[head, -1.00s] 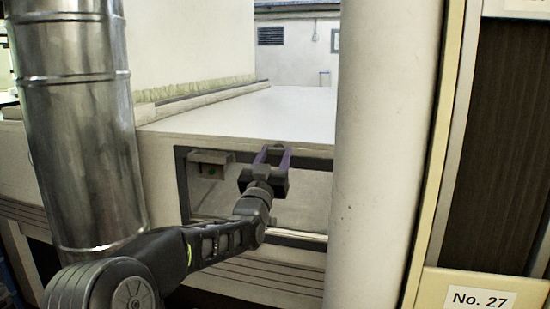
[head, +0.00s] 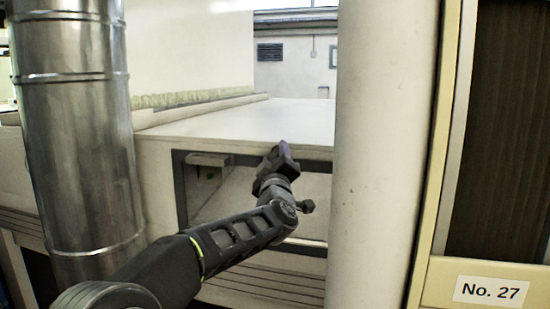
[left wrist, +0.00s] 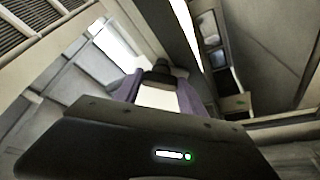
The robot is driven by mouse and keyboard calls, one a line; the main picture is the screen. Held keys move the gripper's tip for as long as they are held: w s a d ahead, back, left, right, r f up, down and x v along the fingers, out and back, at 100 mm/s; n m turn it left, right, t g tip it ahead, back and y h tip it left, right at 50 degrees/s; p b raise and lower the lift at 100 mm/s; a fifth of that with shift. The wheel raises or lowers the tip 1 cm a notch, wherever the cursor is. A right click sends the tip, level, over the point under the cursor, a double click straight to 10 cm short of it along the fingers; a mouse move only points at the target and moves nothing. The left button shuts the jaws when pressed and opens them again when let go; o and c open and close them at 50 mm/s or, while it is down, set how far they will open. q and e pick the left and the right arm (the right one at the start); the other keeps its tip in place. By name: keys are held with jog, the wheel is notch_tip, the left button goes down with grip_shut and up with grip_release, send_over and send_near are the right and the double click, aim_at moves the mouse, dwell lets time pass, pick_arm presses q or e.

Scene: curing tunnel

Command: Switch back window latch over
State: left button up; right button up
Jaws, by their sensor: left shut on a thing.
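My left gripper (head: 284,148) is at the top edge of the dark-framed window (head: 180,190) in the pale machine's side. In the head view my gripper hides this piece. My right gripper is in neither view.
A shiny metal duct (head: 75,130) stands at the left, and a thick pale column (head: 385,150) stands close at the right. A small bracket (head: 208,160) with a green mark sits in the window's upper left. The machine's flat top (head: 250,120) is clear.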

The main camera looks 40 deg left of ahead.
pick_arm(q)
jog(key=n+g+p, duration=0.1)
jog(key=n, duration=0.1)
jog(key=n+p, duration=0.1)
jog(key=n, duration=0.1)
jog(key=n+g+p, duration=0.1)
jog(key=n, duration=0.1)
jog(key=shift+d+r+g, duration=0.1)
jog(key=shift+r+g, duration=0.2)
jog(key=shift+r, duration=0.05)
jog(key=shift+f+n+g+p, duration=0.1)
jog(key=shift+n+g+p, duration=0.4)
jog(key=shift+n+p, duration=0.9)
jog(key=shift+n+b, duration=0.35)
jog(key=shift+n, duration=0.15)
jog(key=o, duration=1.3)
jog(key=shift+o, duration=0.3)
jog(key=shift+f, duration=0.1)
